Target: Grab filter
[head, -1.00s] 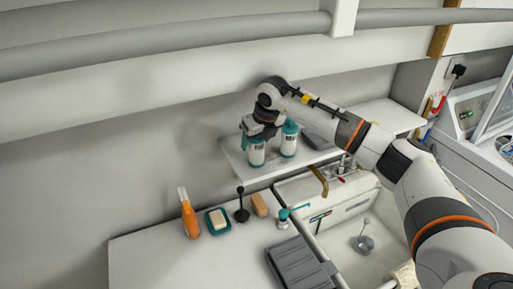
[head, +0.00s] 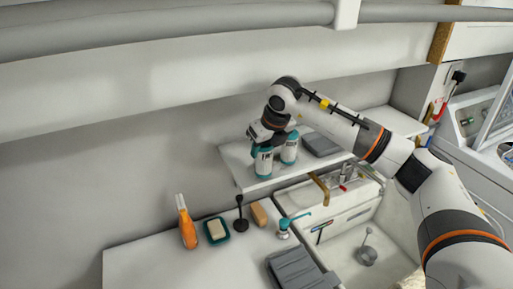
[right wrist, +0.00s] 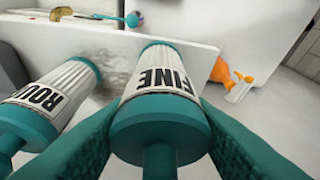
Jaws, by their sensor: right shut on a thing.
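Two white-and-teal filters stand at the wall shelf. My right gripper (head: 262,140) reaches down from above onto the left filter (head: 264,163) in the head view. In the right wrist view its teal fingers (right wrist: 160,150) are shut on either side of the teal top of the filter labelled FINE (right wrist: 160,82). I cannot tell whether its far end still touches the shelf. The other filter (head: 289,150), with "ROU" showing, stands close beside it, also in the right wrist view (right wrist: 55,95). My left gripper is not in view.
The shelf (head: 240,180) also holds a grey box (head: 321,144). Below are an orange bottle (head: 187,225), a soap dish (head: 216,238), a black stand (head: 240,215), a tan block (head: 259,214), a teal-topped dispenser (head: 283,230), a grey rack (head: 295,268) and a sink (head: 350,250).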

